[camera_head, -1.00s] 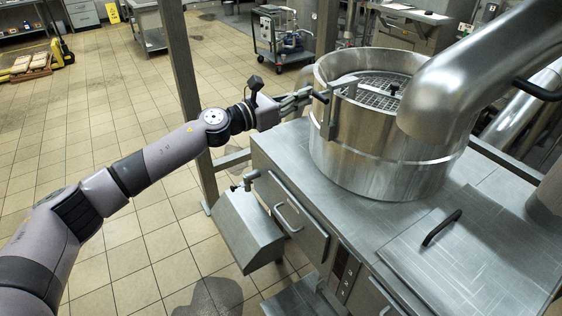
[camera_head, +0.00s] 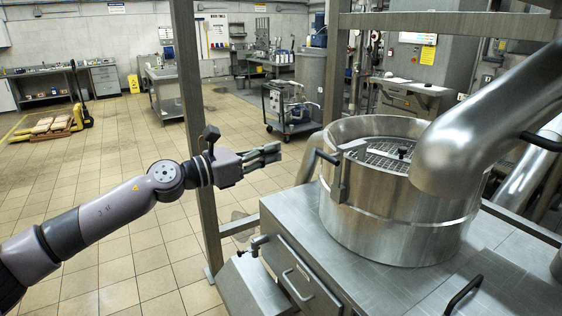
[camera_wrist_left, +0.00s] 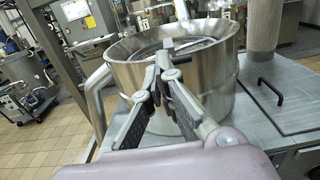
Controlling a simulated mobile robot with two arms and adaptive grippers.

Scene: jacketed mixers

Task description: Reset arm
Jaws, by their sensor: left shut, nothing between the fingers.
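My left arm reaches in from the left in the head view. My left gripper (camera_head: 262,155) is shut and empty, in the air to the left of the steel mixer vessel (camera_head: 395,228). A gap separates its fingertips from the black-tipped handle (camera_head: 328,157) on the vessel's side. In the left wrist view the gripper fingers (camera_wrist_left: 166,62) meet at their tips, in front of the vessel (camera_wrist_left: 222,70). My right gripper is in neither current view.
The steel counter (camera_head: 345,285) under the vessel has a black handle (camera_head: 463,295). A steel post (camera_head: 190,100) stands behind my left arm. A wheeled cart (camera_head: 290,108) and a yellow pallet jack (camera_head: 75,118) stand farther back. Tiled floor (camera_head: 110,165) is open at left.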

